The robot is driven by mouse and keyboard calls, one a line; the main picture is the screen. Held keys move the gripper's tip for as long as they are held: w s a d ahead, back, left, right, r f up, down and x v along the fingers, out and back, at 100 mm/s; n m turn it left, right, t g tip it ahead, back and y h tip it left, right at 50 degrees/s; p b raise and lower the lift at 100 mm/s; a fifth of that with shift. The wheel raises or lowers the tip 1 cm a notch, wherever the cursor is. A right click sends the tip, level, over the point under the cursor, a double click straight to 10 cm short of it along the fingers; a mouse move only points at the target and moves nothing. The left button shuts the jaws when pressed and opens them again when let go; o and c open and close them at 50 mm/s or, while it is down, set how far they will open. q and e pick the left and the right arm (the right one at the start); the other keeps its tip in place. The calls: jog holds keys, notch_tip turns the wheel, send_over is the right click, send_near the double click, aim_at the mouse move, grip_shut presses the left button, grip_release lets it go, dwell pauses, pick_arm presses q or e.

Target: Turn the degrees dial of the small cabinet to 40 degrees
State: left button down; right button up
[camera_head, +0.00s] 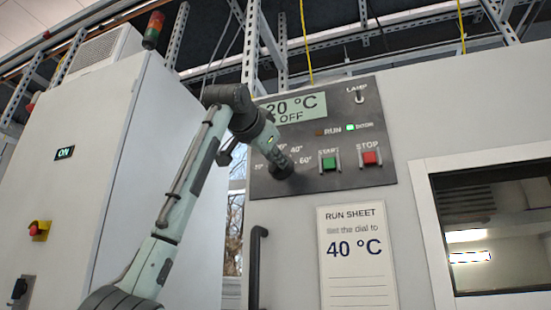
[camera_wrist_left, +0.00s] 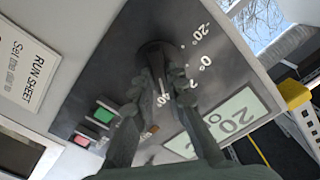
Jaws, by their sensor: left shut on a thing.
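The dial (camera_wrist_left: 154,50) is a dark round knob on the dark control panel (camera_head: 338,110) of the cabinet. My left gripper (camera_head: 280,168) is at the dial and hides most of it in the head view. In the left wrist view, its two fingers (camera_wrist_left: 152,82) are shut on the dial from both sides. A white line shows between the fingers, close to a label that seems to read 40°; I cannot tell whether it is the pointer or a scale mark. The display (camera_head: 296,107) reads 20 °C and OFF. My right gripper is not in view.
The panel also has a green START button (camera_head: 329,163), a red STOP button (camera_head: 369,158), a LAMP switch (camera_head: 359,95) and a lit DOOR light (camera_head: 350,127). A run sheet (camera_head: 357,262) below says 40 °C. A black handle (camera_head: 256,265) and a window (camera_head: 492,225) are nearby.

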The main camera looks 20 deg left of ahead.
pick_arm(q)
jog(key=shift+m, duration=0.4)
jog(key=c, duration=1.5)
grip_release()
jog(key=shift+s, duration=0.1)
jog(key=shift+c, duration=0.2)
jog(key=s, duration=1.2)
jog(key=shift+a, duration=0.15)
